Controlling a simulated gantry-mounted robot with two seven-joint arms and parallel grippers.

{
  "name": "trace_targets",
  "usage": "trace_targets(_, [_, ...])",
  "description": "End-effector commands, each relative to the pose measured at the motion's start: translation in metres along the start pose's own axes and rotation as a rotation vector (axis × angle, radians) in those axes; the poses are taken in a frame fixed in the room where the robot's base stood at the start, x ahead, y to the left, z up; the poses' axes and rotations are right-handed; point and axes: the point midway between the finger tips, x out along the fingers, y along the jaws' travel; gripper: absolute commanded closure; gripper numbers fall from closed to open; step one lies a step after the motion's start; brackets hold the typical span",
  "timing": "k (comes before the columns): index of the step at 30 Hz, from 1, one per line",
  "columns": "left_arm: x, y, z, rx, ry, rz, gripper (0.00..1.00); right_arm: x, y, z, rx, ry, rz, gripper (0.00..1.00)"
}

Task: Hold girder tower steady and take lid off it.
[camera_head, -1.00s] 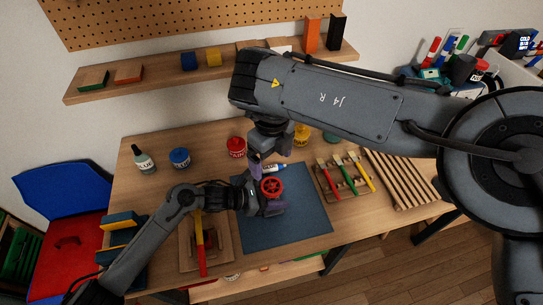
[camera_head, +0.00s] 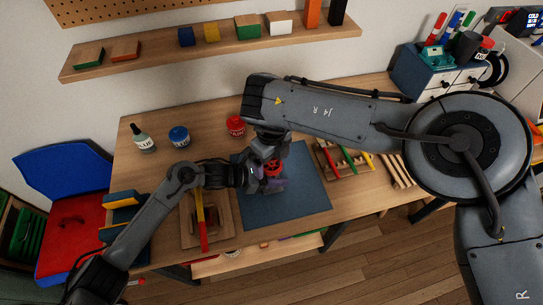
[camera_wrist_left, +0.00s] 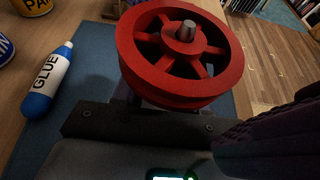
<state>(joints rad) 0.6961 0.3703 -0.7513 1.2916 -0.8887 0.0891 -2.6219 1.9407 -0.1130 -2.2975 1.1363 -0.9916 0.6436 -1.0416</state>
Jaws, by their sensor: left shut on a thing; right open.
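A red spoked wheel (camera_head: 273,168), with a grey peg through its hub, sits on top of the tower over the blue mat. It fills the upper middle of the left wrist view (camera_wrist_left: 168,75). I take it as the lid. The tower's girders below are mostly hidden by the wheel and my grippers. My left gripper (camera_head: 262,184) comes in from the left, low beside the wheel, and is shut on the tower. My right gripper (camera_head: 270,157) is open, pointing down close above the wheel; whether it touches cannot be told.
The blue mat (camera_head: 310,190) is clear to the right and front. A glue bottle (camera_wrist_left: 48,80) lies left of the wheel in the left wrist view. A wooden tool rack (camera_head: 345,165) stands right of the mat, a wooden stand (camera_head: 190,232) with a red-and-yellow tool left of it.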

Motion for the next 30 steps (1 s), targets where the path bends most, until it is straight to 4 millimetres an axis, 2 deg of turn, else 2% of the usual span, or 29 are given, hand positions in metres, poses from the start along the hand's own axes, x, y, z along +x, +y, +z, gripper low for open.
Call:
trace_targets(4, [0.0, -0.0001, -0.0004, 0.0, 0.001, 0.0, 1.0, -0.0001, 0.0, 0.0, 0.0, 0.0, 0.0, 0.1])
trace_targets(17, [0.0, -0.0001, -0.0004, 0.0, 0.001, 0.0, 1.0, -0.0004, -0.0002, 0.0, 0.0, 0.0, -0.001, 0.76])
trace_targets(30, [-0.0001, 0.0, -0.0005, 0.0, 0.001, 0.0, 1.0, -0.001, -0.0005, 0.0, 0.001, 0.0, -0.001, 0.76])
